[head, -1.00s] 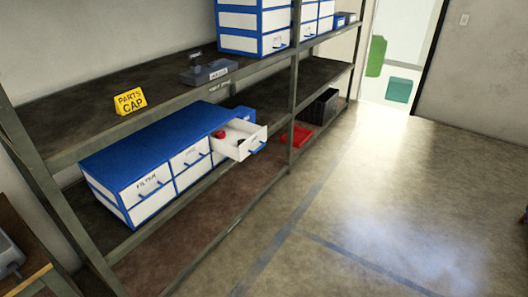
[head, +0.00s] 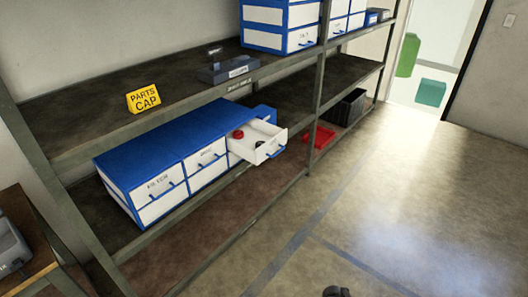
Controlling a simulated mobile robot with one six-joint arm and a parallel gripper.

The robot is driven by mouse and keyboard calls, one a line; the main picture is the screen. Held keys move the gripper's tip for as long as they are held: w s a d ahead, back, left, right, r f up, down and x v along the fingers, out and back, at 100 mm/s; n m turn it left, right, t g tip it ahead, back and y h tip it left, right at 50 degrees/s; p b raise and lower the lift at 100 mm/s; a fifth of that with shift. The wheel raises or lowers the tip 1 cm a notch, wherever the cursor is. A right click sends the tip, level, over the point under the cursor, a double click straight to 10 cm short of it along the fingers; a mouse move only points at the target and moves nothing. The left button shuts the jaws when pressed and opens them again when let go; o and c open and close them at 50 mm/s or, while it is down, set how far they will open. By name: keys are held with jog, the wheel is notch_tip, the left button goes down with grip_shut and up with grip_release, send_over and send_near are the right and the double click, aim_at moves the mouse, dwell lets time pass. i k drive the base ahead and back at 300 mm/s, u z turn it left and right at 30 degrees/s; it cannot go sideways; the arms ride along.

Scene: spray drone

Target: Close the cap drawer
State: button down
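A blue and white drawer cabinet (head: 165,150) sits on the lower shelf, with two rows of white drawers. Its upper right drawer (head: 270,151) is pulled out toward the aisle. A red round cap (head: 239,134) and a small dark item (head: 259,146) lie inside it. The drawer has a blue handle (head: 278,152) on its front; its label is not readable. The other drawers that show are shut. A yellow sign (head: 143,99) reading "PARTS CAP" stands on the shelf above. My gripper is not in view; a small dark part at the bottom edge seems to be my arm.
A shelf post (head: 316,120) stands just right of the open drawer. A red tray (head: 320,136) and a black crate (head: 348,106) are further right on the lower shelf. A wooden table (head: 35,245) is at the left. The floor (head: 400,190) in front is clear.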

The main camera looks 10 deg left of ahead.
aim_at(255, 130)
jog(key=u, duration=0.55)
jog(key=i, duration=0.5)
jog(key=u, duration=0.55)
jog(key=i, duration=0.7)
jog(key=u, duration=0.3)
